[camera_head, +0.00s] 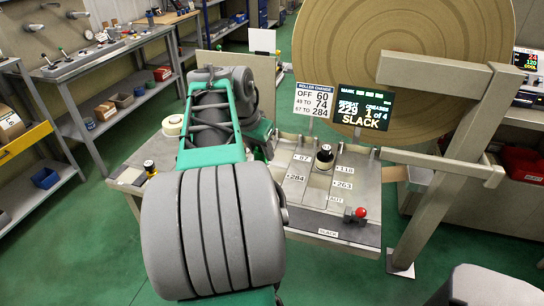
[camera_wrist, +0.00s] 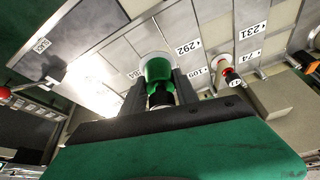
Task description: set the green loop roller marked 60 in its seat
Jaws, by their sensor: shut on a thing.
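In the wrist view, my gripper (camera_wrist: 160,92) is shut on the green roller (camera_wrist: 158,72). Its fingers lie on either side of the roller's black stem, and a pale disc shows at the roller's far end. The roller is over the grey labelled panel (camera_wrist: 115,55), close to the label 292; I cannot tell whether it touches the panel. The number on the roller is not readable. In the head view my arm hides the gripper and the roller. The panel (camera_head: 295,190) there carries labels such as 284, 263 and 118.
A black-knobbed piece (camera_head: 324,155) stands on the panel. A red-ball lever (camera_head: 358,213) is at its front edge. A roller sign (camera_head: 313,99) reads OFF 60, 49 TO 74, 67 TO 284. A dark display (camera_head: 362,108) reads SLACK. A red-and-white piece (camera_wrist: 230,73) stands right of the green roller.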

